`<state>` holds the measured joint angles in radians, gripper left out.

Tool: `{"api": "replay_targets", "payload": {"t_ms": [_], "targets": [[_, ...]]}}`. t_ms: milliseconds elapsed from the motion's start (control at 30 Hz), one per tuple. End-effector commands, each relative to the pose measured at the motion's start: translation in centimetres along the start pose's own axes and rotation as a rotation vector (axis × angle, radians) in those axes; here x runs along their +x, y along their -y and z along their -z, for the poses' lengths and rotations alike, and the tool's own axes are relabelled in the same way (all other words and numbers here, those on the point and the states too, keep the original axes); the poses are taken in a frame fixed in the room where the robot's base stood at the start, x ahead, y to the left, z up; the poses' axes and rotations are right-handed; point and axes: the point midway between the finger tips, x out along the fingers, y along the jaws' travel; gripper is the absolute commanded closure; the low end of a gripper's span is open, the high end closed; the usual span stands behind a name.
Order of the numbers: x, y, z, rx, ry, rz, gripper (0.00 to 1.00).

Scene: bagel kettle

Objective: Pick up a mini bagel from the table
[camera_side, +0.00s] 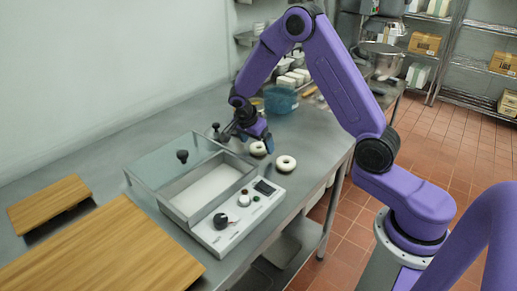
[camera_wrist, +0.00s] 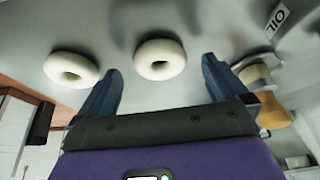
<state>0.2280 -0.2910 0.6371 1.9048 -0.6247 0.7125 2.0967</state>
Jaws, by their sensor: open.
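Two pale mini bagels lie flat on the grey metal table. In the side view one bagel (camera_side: 258,149) is right by my gripper (camera_side: 247,140), and the other bagel (camera_side: 286,163) lies a little to the right, near the table edge. In the wrist view one bagel (camera_wrist: 160,59) appears between and just ahead of the two blue fingertips of my gripper (camera_wrist: 158,72). The other bagel (camera_wrist: 70,69) is outside the left finger. My gripper is open and empty, low over the table; its exact height is hard to tell.
A glass-lidded machine with a control panel (camera_side: 237,219) stands close in front of the gripper. Wooden boards (camera_side: 100,250) lie at the left. A blue tub (camera_side: 281,99) and white containers are behind. An item labelled OIL (camera_wrist: 275,19) shows in the wrist view.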

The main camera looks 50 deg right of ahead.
Motion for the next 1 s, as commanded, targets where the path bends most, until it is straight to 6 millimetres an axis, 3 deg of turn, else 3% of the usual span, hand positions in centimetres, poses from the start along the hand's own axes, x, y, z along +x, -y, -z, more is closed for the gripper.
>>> {"api": "replay_targets", "payload": {"t_ms": [133, 400, 567, 600, 1000], "targets": [[1.37, 0.02, 0.0, 0.0, 0.0, 0.0, 0.0], [1.57, 0.05, 0.03, 0.0, 0.0, 0.002, 0.0], [1.55, 0.05, 0.03, 0.001, 0.0, 0.002, 0.52], [1.55, 0.05, 0.03, 0.001, 0.0, 0.002, 0.57], [1.12, 0.1, 0.2, 0.003, 0.0, 0.003, 0.58]]}}
